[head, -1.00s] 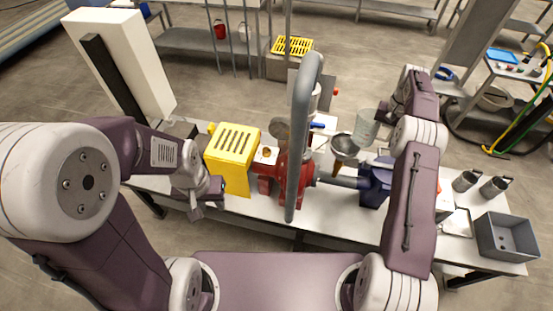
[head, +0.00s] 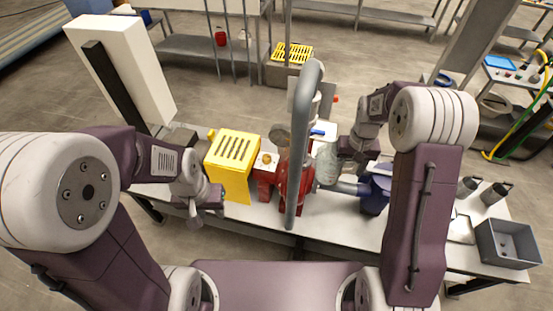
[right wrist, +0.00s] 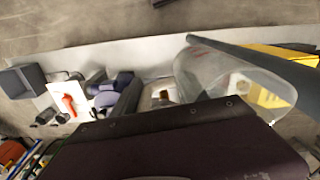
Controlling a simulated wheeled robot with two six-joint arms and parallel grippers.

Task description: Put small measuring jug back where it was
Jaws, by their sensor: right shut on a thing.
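The small measuring jug (head: 327,164) is clear and see-through. My right gripper (head: 345,152) is shut on it and holds it beside the red pump (head: 302,197), just right of the thick grey pipe (head: 300,140). The jug also shows large in the right wrist view (right wrist: 225,82), close to the grey pipe and tilted in that picture. The right fingertips are mostly hidden by my arm and the jug. My left gripper (head: 203,214) hangs at the bench's front edge, below the yellow box; its finger gap is unclear.
The yellow slotted box (head: 232,165) stands left of the pump. A blue motor (head: 376,190) lies right of it. Two grey cups (head: 494,194) and a grey bin (head: 507,243) stand at the bench's right end. The front strip of the white bench (head: 345,232) is clear.

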